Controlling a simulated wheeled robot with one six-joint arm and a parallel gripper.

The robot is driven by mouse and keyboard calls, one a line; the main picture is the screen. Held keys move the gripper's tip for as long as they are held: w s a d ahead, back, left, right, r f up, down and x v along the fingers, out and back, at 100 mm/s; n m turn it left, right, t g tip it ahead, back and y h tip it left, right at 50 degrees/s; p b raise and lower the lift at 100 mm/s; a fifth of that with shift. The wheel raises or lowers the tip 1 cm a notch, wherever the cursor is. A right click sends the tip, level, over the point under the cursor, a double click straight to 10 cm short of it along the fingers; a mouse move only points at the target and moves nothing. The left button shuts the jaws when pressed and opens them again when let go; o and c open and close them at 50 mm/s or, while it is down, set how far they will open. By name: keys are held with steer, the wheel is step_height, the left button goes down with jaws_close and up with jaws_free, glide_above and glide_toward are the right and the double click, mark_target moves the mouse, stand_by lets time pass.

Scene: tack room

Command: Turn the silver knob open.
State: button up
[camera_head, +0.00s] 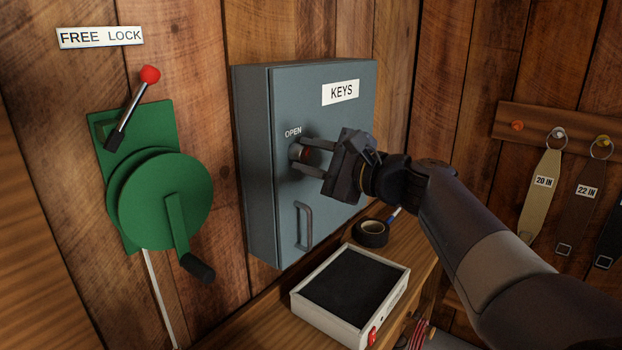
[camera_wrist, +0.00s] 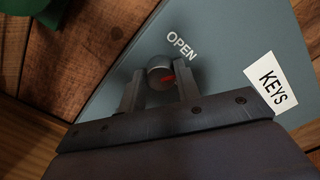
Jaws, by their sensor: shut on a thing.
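The silver knob (camera_head: 295,152) sits on the door of a grey-blue cabinet (camera_head: 285,215) labelled KEYS, just below the word OPEN. It is round with a red mark on it, and the wrist view shows the knob (camera_wrist: 158,74) between my two fingers. My gripper (camera_head: 302,156) reaches in from the right and is shut on the knob. In the wrist view my gripper (camera_wrist: 160,88) has one finger on each side of it. The fingers and gripper body hide part of the knob in the head view. The cabinet door looks closed.
A grey handle (camera_head: 303,226) stands out from the door below the knob. A green crank winch (camera_head: 165,200) with a red-tipped lever is at left. A box with a black top (camera_head: 350,280) and a black roll (camera_head: 370,233) lie on the wooden shelf below. Tagged straps hang at right.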

steer(key=n+b, duration=0.5)
steer(key=shift+f, duration=0.3)
steer(key=shift+r+n+b, duration=0.1)
steer(key=shift+n+b, duration=0.5)
steer(key=shift+b, duration=0.2)
steer(key=o, duration=1)
steer(key=shift+r, duration=0.1)
steer(key=shift+c, duration=0.2)
steer(key=v, duration=1)
steer(key=shift+s+d, duration=0.25)
steer(key=shift+s, duration=0.05)
